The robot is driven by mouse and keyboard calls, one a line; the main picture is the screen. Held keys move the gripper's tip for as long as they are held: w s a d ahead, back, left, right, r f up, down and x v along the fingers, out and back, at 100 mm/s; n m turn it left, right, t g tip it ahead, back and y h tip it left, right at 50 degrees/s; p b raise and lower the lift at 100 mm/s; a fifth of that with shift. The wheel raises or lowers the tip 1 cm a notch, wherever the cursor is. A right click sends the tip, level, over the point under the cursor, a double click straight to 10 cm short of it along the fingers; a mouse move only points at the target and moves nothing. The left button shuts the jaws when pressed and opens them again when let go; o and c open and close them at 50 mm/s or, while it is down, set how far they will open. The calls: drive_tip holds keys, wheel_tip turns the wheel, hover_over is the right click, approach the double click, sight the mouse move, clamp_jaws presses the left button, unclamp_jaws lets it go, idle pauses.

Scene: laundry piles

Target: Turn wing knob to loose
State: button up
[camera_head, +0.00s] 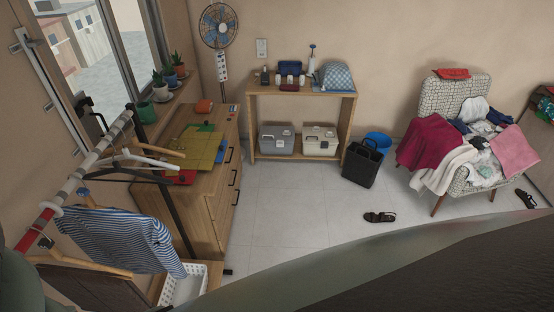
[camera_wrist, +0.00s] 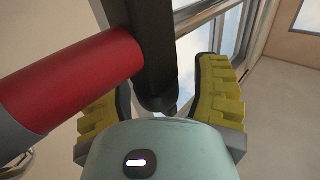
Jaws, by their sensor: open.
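A clothes rack rail (camera_head: 91,167) with pale, grey and red sections runs along the left in the head view. In the wrist view its red section (camera_wrist: 70,78) comes in from the left, and a black post (camera_wrist: 150,45) comes down from the top. My gripper (camera_wrist: 167,82) is open, its yellow-padded fingers on either side of the post's lower end. I cannot tell whether the pads touch it. No wing knob can be clearly made out; the small dark tip at the post's end may be part of it. My gripper's fingers do not show in the head view.
A striped shirt (camera_head: 120,238) and several hangers hang from the rack. A wooden dresser (camera_head: 208,195) stands behind it, a white basket (camera_head: 204,283) below. The window (camera_head: 100,50) is close on the left. Open floor (camera_head: 290,205) lies right of the dresser.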

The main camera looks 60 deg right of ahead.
clamp_jaws()
idle(0.5)
idle(0.3)
